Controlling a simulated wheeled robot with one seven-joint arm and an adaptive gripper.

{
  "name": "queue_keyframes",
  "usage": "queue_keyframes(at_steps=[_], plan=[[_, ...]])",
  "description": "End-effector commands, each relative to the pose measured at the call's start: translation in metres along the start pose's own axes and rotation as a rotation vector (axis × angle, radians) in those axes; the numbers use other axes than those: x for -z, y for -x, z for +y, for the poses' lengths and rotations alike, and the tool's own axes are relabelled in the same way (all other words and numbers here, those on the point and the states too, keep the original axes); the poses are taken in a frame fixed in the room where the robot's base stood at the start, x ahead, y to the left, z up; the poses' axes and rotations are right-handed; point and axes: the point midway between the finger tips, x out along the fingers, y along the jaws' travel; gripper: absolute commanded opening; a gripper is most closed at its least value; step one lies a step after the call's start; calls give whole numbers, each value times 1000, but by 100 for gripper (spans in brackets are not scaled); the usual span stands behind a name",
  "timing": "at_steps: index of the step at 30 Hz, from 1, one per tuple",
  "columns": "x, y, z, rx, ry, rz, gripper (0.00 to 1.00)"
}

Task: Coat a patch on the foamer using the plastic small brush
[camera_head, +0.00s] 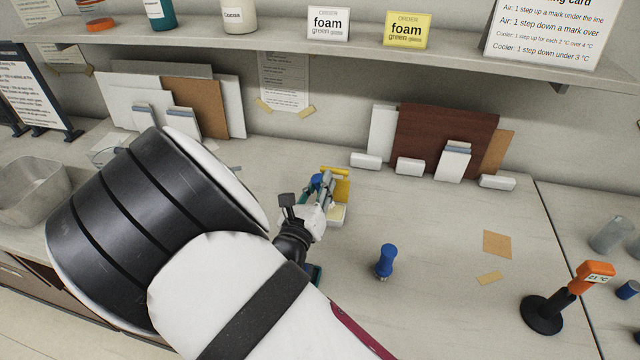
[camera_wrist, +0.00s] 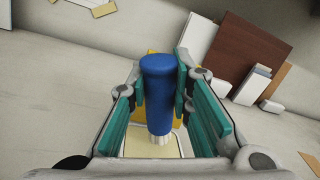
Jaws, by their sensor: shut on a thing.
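My gripper (camera_head: 322,192) is over the counter, in the middle of the head view. In the wrist view its teal pads (camera_wrist: 161,88) are shut on the blue handle of a small brush (camera_wrist: 158,85), held upright with its pale ribbed lower end downward. A bit of the blue handle also shows by the fingers in the head view (camera_head: 316,181). Below and behind the brush is a shallow pale tray (camera_wrist: 137,144) with a yellow upright part (camera_head: 341,185); whether the brush touches it is unclear. I cannot tell which thing is the foamer.
A second blue-handled tool (camera_head: 386,260) stands on the counter to the right. An orange-headed gauge (camera_head: 545,312) on a black base stands at the far right. Boards (camera_head: 440,138) and white blocks line the wall. A metal bin (camera_head: 32,190) is at the left.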

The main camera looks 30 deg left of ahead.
Motion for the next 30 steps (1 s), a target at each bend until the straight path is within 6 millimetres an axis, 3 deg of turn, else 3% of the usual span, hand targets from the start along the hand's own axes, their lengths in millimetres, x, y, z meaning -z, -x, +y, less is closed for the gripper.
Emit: queue_keyframes(at_steps=[30], plan=[[10, 0, 4, 0, 0, -1, 0]])
